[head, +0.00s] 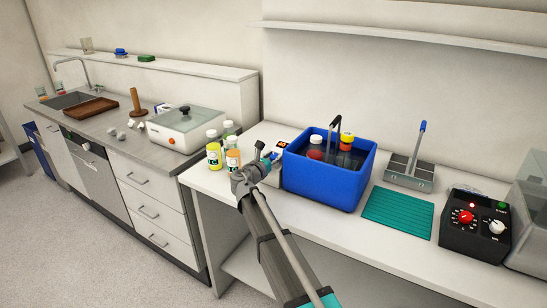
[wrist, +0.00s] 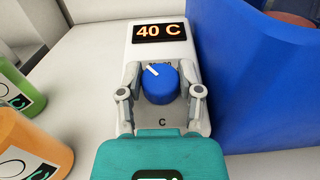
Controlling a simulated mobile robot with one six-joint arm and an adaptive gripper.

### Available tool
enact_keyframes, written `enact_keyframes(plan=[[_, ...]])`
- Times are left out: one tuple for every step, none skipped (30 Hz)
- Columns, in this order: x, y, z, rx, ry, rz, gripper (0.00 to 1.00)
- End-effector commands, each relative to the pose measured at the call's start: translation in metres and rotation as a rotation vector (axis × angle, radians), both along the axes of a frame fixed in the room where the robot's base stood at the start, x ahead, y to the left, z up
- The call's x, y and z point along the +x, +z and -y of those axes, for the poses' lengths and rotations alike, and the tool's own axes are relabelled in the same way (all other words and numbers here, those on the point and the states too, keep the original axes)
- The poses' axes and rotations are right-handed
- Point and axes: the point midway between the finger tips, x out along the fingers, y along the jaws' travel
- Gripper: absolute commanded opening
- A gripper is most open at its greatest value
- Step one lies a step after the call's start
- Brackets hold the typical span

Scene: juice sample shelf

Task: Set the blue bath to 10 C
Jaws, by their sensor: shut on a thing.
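The blue bath (head: 325,182) is a deep blue tub on the white bench, and its blue wall (wrist: 262,80) fills the right of the wrist view. A white control unit (wrist: 188,48) stands against its left side. The unit's lit display (wrist: 161,31) reads 40 C. Below the display is a blue knob (wrist: 160,86) with a white pointer mark aimed to the upper left. My gripper (wrist: 160,92) is shut on the knob, one finger on each side. In the head view my gripper (head: 264,160) is at the unit and hides the knob.
Bottles with green and orange contents (head: 214,155) (wrist: 24,142) stand close on the left of my gripper. Bottles and a dark upright part (head: 335,125) stand in the bath. A teal mat (head: 398,212), a grey rack (head: 408,177) and a black control box (head: 474,228) are to the right.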

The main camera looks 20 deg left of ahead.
Motion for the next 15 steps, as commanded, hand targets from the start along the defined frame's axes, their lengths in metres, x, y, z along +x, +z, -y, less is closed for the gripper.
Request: enact_keyframes(plan=[[0.0028, 0.0007, -0.003, 0.005, -0.018, 0.002, 0.0], [0.0032, 0.0007, -0.0032, 0.008, -0.033, 0.003, 0.0], [0.0036, 0.0008, -0.0035, 0.013, -0.055, 0.005, 0.0], [0.0038, 0.0008, -0.0035, 0.018, -0.074, 0.006, 0.0], [0.0039, 0.0009, -0.0036, 0.023, -0.093, 0.008, 0.0], [0.0043, 0.001, -0.004, 0.03, -0.119, 0.01, 0.0], [0.0045, 0.0011, -0.0043, 0.035, -0.139, 0.012, 0.0], [0.0044, 0.0011, -0.0045, 0.041, -0.161, 0.014, 0.0], [0.0047, 0.0012, -0.0049, 0.048, -0.191, 0.015, 0.0], [0.0048, 0.0013, -0.005, 0.054, -0.215, 0.017, 0.0], [0.0049, 0.0013, -0.0052, 0.061, -0.239, 0.019, 0.0], [0.0052, 0.0014, -0.0053, 0.07, -0.272, 0.022, 0.0], [0.0053, 0.0015, -0.0054, 0.075, -0.296, 0.024, 0.0], [0.0055, 0.0016, -0.0054, 0.081, -0.321, 0.025, 0.0], [0.0058, 0.0017, -0.0053, 0.09, -0.356, 0.028, 0.0]])
